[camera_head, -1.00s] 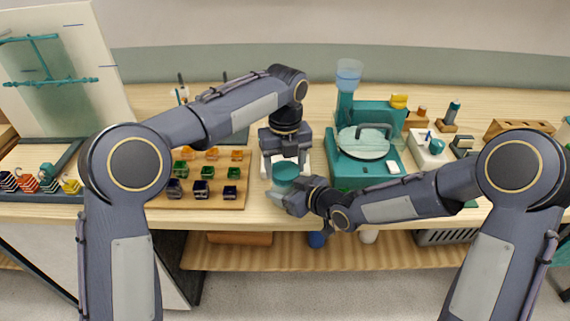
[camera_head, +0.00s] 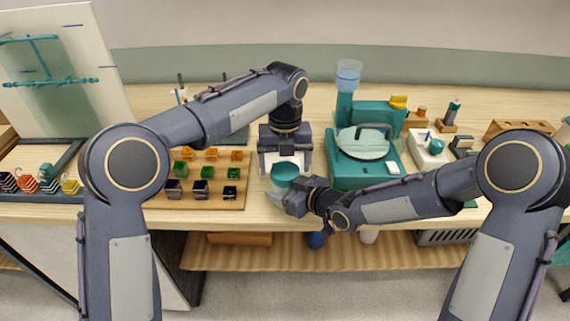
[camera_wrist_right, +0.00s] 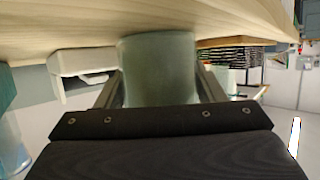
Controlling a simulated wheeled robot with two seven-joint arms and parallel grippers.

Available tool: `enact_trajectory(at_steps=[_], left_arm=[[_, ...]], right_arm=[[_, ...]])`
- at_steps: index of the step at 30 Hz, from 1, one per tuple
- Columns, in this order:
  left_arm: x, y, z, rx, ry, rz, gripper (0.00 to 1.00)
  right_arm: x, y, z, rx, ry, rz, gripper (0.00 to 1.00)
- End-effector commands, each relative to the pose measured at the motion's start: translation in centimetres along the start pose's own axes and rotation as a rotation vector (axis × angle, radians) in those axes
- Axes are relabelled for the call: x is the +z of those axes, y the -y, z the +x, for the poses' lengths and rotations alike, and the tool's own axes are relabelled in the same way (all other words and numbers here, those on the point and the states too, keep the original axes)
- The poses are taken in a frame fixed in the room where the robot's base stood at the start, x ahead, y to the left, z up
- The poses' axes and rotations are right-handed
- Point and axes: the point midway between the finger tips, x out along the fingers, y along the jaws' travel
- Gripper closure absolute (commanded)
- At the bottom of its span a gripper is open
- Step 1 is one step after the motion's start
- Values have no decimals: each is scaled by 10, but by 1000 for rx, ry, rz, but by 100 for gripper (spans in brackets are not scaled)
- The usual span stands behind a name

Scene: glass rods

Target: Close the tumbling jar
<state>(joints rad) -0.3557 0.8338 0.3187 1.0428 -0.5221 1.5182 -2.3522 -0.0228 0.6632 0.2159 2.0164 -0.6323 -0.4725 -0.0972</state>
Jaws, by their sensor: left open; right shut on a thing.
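The tumbling jar (camera_head: 284,173) stands near the front edge of the bench in the head view, with a round teal top. I cannot tell whether that top is a seated lid or the open mouth. My right gripper (camera_head: 292,199) is shut on the jar's side from the front right. In the right wrist view the jar (camera_wrist_right: 158,70) is a grey-green cylinder between the two fingers. My left gripper (camera_head: 285,158) is open and points down just behind and above the jar's top. Its fingertips are partly hidden.
A wooden board (camera_head: 232,200) with rows of small coloured blocks lies left of the jar. A pale piece (camera_head: 266,166) lies behind the jar, partly covered by my left gripper.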

Motion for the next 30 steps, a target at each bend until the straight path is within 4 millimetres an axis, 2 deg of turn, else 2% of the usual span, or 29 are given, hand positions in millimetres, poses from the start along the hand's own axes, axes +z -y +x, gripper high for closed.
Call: enact_trajectory(at_steps=[3, 9, 21, 26, 30], left_arm=[[0, 0, -18, -3, 3, 0, 16], [0, 1, -38, -2, 1, 0, 16], [0, 0, -40, -1, 0, -17, 19], [0, 0, -42, -1, 1, -189, 19], [0, 1, -45, -1, 1, -496, 19]], right_arm=[[0, 0, 0, 0, 1, 1, 100], [0, 0, 0, 0, 1, 1, 100], [0, 0, 0, 0, 0, 1, 100], [0, 0, 0, -1, 0, 0, 100], [0, 0, 0, -1, 0, 0, 100]])
